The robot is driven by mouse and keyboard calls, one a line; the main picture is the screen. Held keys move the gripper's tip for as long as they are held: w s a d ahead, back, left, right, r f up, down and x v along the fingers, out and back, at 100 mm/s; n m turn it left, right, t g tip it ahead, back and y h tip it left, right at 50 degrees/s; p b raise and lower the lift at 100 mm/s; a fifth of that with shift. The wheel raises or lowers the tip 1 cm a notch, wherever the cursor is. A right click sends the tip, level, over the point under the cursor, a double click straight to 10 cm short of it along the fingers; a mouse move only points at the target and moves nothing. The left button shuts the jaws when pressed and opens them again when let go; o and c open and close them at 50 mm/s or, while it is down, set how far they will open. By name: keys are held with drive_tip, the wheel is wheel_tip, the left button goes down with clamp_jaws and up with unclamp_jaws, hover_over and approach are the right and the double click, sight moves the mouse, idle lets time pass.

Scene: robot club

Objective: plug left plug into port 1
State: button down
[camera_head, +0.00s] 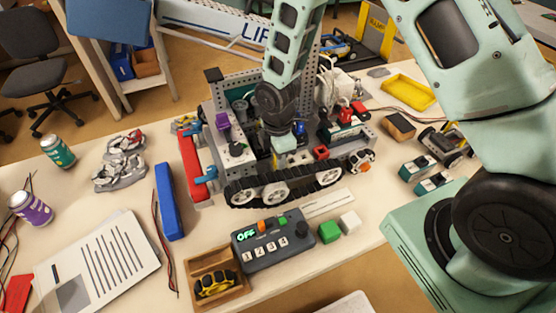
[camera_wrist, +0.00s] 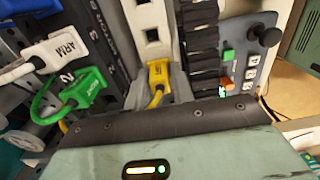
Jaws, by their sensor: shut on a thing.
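A yellow plug (camera_wrist: 158,75) with a yellow cable is in the middle of the wrist view, and my gripper (camera_wrist: 157,88) is shut on it. Its label is too small to read. My gripper (camera_head: 285,145) is low over the tracked robot (camera_head: 270,185) in the head view, where its fingertips and the plug are hard to make out. A green plug (camera_wrist: 88,90) sits left of the yellow one, beside a printed 2. A white plug (camera_wrist: 66,46) marked ARM is above the green one. Port 1 cannot be picked out; the dark labelled panel (camera_wrist: 100,35) is partly cut off.
A control box (camera_head: 270,245) with an OFF display and numbered keys stands in front of the robot's track. A wooden tray (camera_head: 235,297), a blue bar (camera_head: 168,200) and printed paper (camera_head: 95,260) lie nearby. A perforated upright (camera_wrist: 148,25) stands close to the yellow plug.

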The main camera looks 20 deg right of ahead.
drive_tip(key=shift+r, duration=0.15)
drive_tip(key=shift+r+p, duration=1.65)
drive_tip(key=shift+r, duration=0.25)
